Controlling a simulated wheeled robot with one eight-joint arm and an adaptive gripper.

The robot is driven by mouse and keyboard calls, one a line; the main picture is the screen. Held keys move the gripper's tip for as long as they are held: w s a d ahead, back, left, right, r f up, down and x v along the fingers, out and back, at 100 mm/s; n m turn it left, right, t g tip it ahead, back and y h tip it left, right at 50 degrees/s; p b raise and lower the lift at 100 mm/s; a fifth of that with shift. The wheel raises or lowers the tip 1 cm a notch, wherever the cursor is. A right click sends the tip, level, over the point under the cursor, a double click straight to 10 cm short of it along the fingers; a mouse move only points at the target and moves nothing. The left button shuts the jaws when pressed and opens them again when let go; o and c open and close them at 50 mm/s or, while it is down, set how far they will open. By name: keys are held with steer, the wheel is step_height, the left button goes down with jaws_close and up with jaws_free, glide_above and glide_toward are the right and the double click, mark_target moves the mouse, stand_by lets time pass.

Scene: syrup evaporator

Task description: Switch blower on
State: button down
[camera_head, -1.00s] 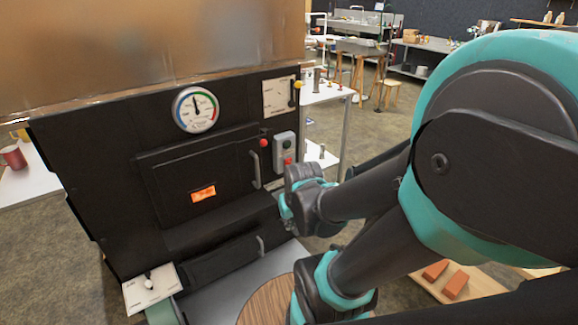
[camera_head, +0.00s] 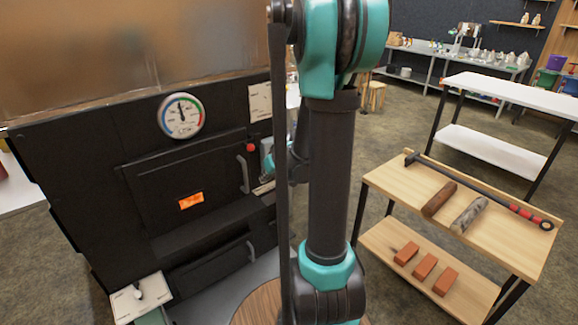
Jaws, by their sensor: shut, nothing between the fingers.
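A grey switch box (camera_head: 266,145) is on the black evaporator front, just right of the firebox door; my arm hides most of it. No blower label is readable.
A round gauge (camera_head: 181,116) is above. A white lever panel (camera_head: 141,296) stands lower left. A wooden shelf table (camera_head: 400,181) with logs and bricks is on the right.

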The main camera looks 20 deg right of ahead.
steer(key=w+d+f+t, duration=0.2)
steer(key=w+d+f, duration=0.1)
steer(key=w+d, duration=0.3)
steer(key=w+d+f+n+t, duration=0.1)
steer(key=w+d+f, duration=0.35)
steer(key=w, duration=0.25)
steer(key=w+d+f+t, duration=0.2)
steer(key=w+d+f, duration=0.1)
steer(key=w+d, duration=0.35)
steer(key=a+x, duration=0.1)
steer(key=x, duration=0.8)
steer(key=shift+r+y, duration=0.25)
steer(key=shift+y, duration=0.15)
steer(key=shift+w+a, duration=0.1)
steer(key=shift+a, duration=0.05)
steer(key=s+d, duration=0.2)
steer(key=s, duration=0.4)
steer(key=shift+s, duration=0.35)
steer(key=shift+d, duration=0.1)
